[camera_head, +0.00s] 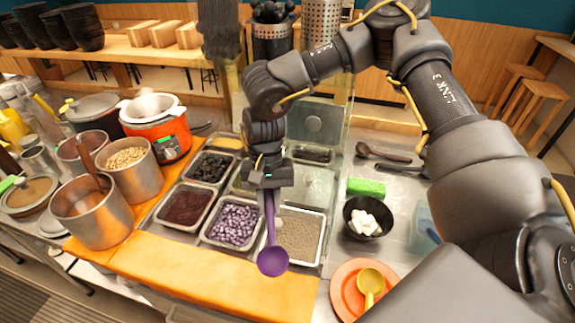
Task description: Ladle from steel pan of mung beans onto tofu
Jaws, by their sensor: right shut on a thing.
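My right gripper (269,190) is shut on the handle of a purple ladle (272,261). The ladle hangs down, and its bowl shows near the front edge of the pans, over or just in front of them. A steel pan (322,252) holds small grey-green beans that look like mung beans, just right of the ladle. White tofu cubes (366,222) sit in a black bowl (349,204) on the steel counter to the right. I cannot tell whether the ladle bowl holds anything. My left gripper is out of view.
Pans of purple beans (233,223), red paste (187,206) and dark pieces (207,168) stand left of the ladle. A green block (366,187) lies behind the bowl. An orange plate (345,290) with a yellow ladle (370,281) is in front. Steel pots (95,222) stand far left.

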